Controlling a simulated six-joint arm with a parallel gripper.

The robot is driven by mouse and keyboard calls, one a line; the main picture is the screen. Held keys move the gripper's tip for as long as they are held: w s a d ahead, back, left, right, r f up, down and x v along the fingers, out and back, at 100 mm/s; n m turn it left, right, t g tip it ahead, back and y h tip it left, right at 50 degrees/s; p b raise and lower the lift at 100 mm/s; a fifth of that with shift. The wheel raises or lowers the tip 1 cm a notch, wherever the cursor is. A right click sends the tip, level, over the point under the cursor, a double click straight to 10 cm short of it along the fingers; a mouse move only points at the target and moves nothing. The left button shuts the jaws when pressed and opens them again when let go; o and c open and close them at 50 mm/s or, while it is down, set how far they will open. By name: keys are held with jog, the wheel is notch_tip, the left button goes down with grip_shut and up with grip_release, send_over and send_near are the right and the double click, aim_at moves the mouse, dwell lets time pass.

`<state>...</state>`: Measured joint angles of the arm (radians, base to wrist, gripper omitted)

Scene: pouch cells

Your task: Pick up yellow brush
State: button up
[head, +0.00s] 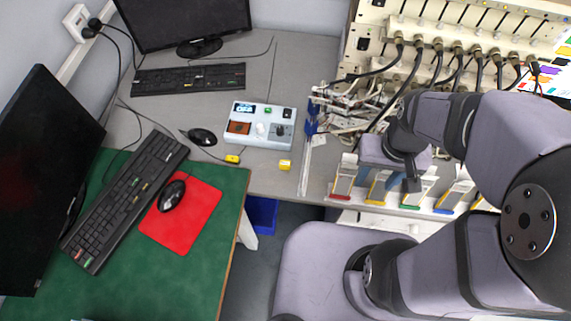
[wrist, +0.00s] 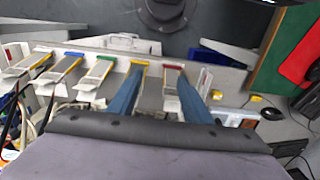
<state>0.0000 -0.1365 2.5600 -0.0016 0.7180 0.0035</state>
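The yellow brush (head: 376,199) stands in a row of coloured brushes at the table's front edge in the head view, between the red and green ones. My gripper hangs over that row, partly hiding it. In the wrist view my gripper (wrist: 158,74) is open, its two blue-grey fingers apart with nothing gripped. The yellow brush (wrist: 140,62) shows by the left fingertip, and that finger hides part of it. The red brush (wrist: 173,67) shows by the right fingertip. I cannot tell whether the fingers touch either one.
The green brush (head: 412,205) and blue brush (head: 446,210) stand close beside it. In the wrist view another yellow-tipped brush (wrist: 42,62) is at the far left. Cables and a battery tester (head: 440,50) stand behind. A white control box (head: 262,124) is to the left.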

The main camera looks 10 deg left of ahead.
jog(key=b, duration=1.6)
send_over(285, 163)
jog(key=w, duration=0.1)
notch_tip(285, 163, down, 15)
jog(key=shift+r, duration=0.2)
jog(key=shift+a, duration=0.2)
jog(key=shift+p, duration=0.35)
jog(key=shift+s+d+f, duration=0.1)
jog(key=shift+f, duration=0.95)
jog(key=shift+s+d+f+p, duration=0.1)
jog(key=shift+s+f+p, duration=0.15)
jog(key=shift+f, duration=0.7)
jog(key=shift+s+d+f+p, duration=0.1)
jog(key=shift+s+f+p, duration=0.15)
jog(key=shift+f, duration=1.35)
